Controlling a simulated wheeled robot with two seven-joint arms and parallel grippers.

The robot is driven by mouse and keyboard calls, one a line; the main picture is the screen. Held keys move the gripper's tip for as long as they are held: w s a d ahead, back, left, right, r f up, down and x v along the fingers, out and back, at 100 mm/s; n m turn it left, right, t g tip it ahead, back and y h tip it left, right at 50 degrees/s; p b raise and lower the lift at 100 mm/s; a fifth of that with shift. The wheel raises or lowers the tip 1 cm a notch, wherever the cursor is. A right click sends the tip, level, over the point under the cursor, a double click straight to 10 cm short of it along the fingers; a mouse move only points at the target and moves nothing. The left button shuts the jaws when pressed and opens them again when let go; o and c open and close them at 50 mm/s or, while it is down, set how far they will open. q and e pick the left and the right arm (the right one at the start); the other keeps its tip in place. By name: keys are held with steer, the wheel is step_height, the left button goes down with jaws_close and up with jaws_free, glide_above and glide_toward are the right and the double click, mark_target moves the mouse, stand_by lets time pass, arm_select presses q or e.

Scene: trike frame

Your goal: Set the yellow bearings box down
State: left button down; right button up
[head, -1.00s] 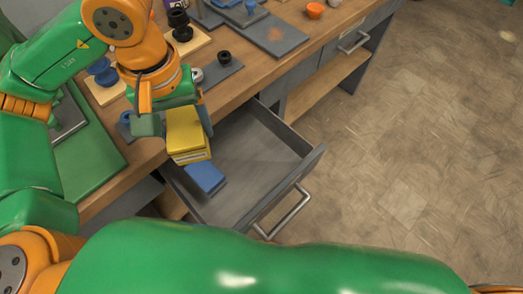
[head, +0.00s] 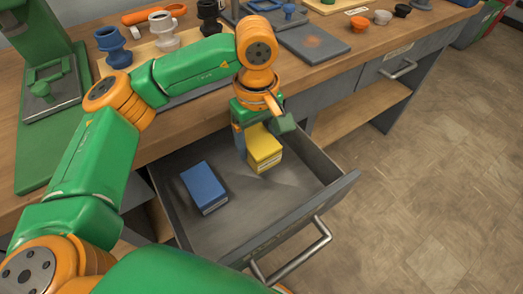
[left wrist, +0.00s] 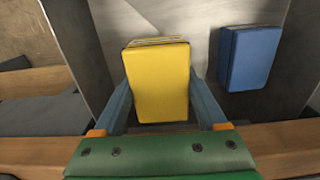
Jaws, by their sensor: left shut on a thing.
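The yellow bearings box (head: 263,148) is inside the open grey drawer (head: 341,192), toward its back right. My left gripper (head: 256,132) reaches down from above and is shut on it. In the left wrist view the yellow box (left wrist: 158,85) sits between the two fingers of my left gripper (left wrist: 168,108). I cannot tell whether the box touches the drawer floor. A blue box (head: 203,187) lies flat on the drawer floor to the left, apart from the yellow box; it also shows in the left wrist view (left wrist: 250,57). My right gripper is not in view.
The drawer's metal handle (head: 292,253) sticks out at the front. The wooden bench top (head: 195,115) above holds blue, white and black parts, a grey plate (head: 313,43) and small cups. Drawer floor is free in front of the boxes.

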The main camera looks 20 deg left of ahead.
mark_target(263, 134)
arm_select(q)
steer(key=shift+w+d+f, duration=0.3)
steer(key=shift+w+f, duration=0.25)
steer(key=shift+f, duration=0.2)
steer(key=f, duration=0.3)
steer(key=shift+w+f, duration=0.2)
steer(key=shift+f, duration=0.05)
steer(key=shift+f+b, duration=0.15)
steer(key=shift+b, duration=0.15)
jaws_free()
steer(key=shift+r+p, duration=0.4)
step_height(263, 134, up, 12)
steer(key=shift+s+d+f+p, duration=0.1)
steer(key=shift+f+p, duration=0.05)
steer(key=shift+p, duration=0.25)
